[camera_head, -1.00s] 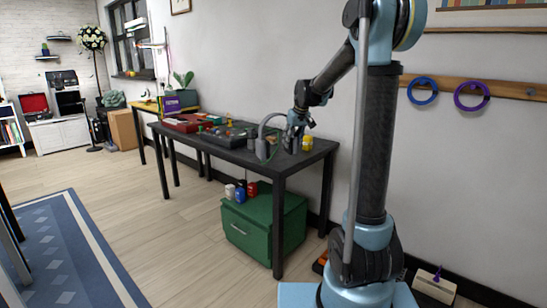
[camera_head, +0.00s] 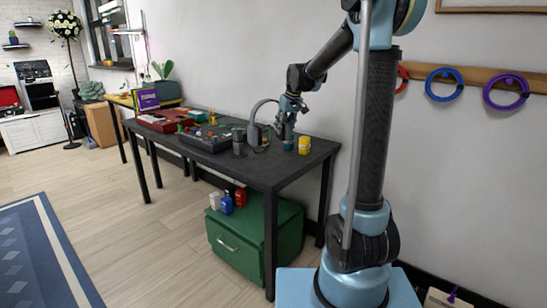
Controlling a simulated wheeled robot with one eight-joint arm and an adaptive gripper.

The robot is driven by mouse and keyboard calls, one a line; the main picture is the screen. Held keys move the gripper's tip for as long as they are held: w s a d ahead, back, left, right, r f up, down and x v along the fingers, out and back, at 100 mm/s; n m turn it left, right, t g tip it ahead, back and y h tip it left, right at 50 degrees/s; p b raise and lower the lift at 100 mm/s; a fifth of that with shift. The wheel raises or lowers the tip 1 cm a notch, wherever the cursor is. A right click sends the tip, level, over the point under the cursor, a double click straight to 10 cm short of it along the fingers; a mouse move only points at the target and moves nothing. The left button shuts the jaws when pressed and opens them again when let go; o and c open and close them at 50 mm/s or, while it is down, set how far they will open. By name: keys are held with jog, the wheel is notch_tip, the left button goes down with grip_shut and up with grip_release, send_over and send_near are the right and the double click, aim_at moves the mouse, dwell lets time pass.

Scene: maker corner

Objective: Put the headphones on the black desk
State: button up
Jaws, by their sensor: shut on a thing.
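The grey headphones (camera_head: 253,134) are over the right part of the black desk (camera_head: 270,176), with the band arching up and one ear cup hanging down on the left. My gripper (camera_head: 286,133) is shut on the right side of the headphones, which it mostly hides. The headphones look upright. The visible cup is close to the desktop; I cannot tell whether it touches.
A dark can (camera_head: 238,143) stands left of the headphones and a yellow jar (camera_head: 304,145) right of my gripper. A black tray (camera_head: 206,141) and a red tray (camera_head: 165,121) fill the desk's far part. The desk's near end is bare. A green cabinet (camera_head: 236,236) stands below.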

jog(key=shift+a+f, duration=0.1)
jog(key=shift+f, duration=4.6)
jog(key=o, duration=1.2)
jog(key=shift+o, duration=0.2)
jog(key=shift+r, duration=0.1)
